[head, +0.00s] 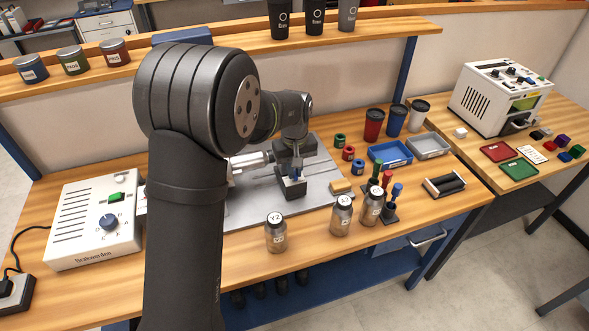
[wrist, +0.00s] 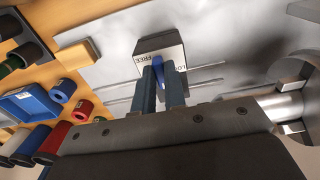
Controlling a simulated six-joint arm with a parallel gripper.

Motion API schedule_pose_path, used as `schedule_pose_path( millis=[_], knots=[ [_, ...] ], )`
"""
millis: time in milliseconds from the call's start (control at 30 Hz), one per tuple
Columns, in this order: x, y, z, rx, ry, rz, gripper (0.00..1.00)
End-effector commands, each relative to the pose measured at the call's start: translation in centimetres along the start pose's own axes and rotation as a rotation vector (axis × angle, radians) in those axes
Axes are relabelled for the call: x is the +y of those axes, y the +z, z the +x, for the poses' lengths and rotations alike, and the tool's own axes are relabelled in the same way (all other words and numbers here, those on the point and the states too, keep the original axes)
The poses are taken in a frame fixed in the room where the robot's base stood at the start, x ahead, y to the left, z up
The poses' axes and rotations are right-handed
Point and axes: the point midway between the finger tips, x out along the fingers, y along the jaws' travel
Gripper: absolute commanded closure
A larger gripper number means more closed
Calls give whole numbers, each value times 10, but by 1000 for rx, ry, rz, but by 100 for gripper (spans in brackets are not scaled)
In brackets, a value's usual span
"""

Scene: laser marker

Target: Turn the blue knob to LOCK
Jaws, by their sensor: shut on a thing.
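The blue knob (wrist: 156,64) sits on a dark block with a pale label face (wrist: 146,54). In the wrist view the label reads FREE on the left and begins with LO on the right, the rest being hidden by a finger. My gripper (wrist: 160,72) is shut on the knob, one dark blue finger on each side. I cannot tell which label the knob points to. In the head view my gripper (head: 295,174) reaches down onto the block (head: 291,190), and the knob is mostly hidden by the fingers.
The block stands on a grey metal plate (head: 250,210). A wooden block (head: 340,187) lies right of it, with small coloured rings (head: 348,153) behind. Capped jars (head: 275,232) stand in front. A white box with a dial (head: 100,215) stands at the left.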

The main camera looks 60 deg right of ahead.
Motion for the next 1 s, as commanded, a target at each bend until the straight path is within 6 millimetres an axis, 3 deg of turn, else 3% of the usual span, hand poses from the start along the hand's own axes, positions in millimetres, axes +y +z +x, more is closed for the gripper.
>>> schedule_pose_path(
  millis=[500,533,633,1000],
  knots=[
    [0,0,0,-1,0,-21,100],
    [0,0,0,-1,0,-21,87],
    [0,0,0,-1,0,-20,68],
    [0,0,-5,0,1,-20,67]
  ],
)
